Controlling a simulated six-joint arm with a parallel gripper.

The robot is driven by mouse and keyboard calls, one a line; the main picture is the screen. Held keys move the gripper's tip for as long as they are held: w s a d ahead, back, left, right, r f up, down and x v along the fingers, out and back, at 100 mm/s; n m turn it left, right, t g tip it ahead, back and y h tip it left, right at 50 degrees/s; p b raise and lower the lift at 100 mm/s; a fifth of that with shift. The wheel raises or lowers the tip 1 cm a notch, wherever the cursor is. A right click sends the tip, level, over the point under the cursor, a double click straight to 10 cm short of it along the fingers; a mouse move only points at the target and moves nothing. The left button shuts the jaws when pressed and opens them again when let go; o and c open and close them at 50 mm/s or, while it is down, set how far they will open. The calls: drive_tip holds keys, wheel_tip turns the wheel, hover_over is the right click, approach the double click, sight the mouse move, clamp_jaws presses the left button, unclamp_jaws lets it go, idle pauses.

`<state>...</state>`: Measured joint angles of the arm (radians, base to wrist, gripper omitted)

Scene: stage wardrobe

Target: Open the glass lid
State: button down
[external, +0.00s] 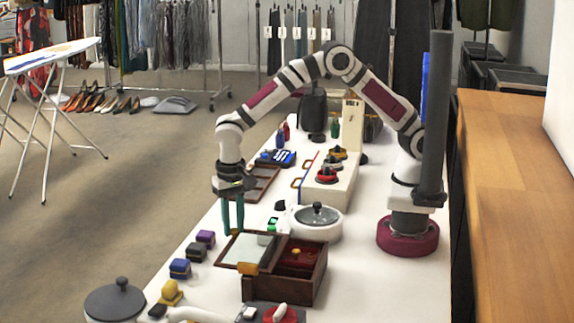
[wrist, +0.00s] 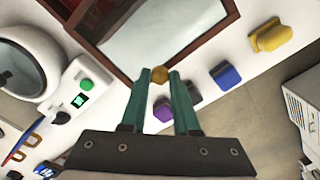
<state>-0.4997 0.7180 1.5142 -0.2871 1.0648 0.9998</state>
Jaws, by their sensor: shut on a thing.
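The glass lid (external: 243,250) is a glass pane in a dark wooden frame. It extends to the left of the wooden box (external: 310,287), and the red interior of the box shows. In the wrist view the pane (wrist: 155,38) fills the top middle, with a small gold knob (wrist: 160,75) at its near edge. My gripper (external: 233,234) is over the lid's far left edge. In the wrist view its green fingers (wrist: 160,79) are shut on the gold knob.
A white pot with a glass cover (external: 316,222) stands behind the box. A grey-lidded pot (external: 115,301) stands at the front left.

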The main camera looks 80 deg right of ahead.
drive_tip(key=shift+w, duration=0.8)
drive_tip(key=c, duration=0.7)
unclamp_jaws()
drive_tip(key=shift+o, duration=0.2)
drive_tip(key=shift+r, duration=0.1)
wheel_tip(320, 180, up, 16)
drive_tip(key=shift+f, duration=0.2)
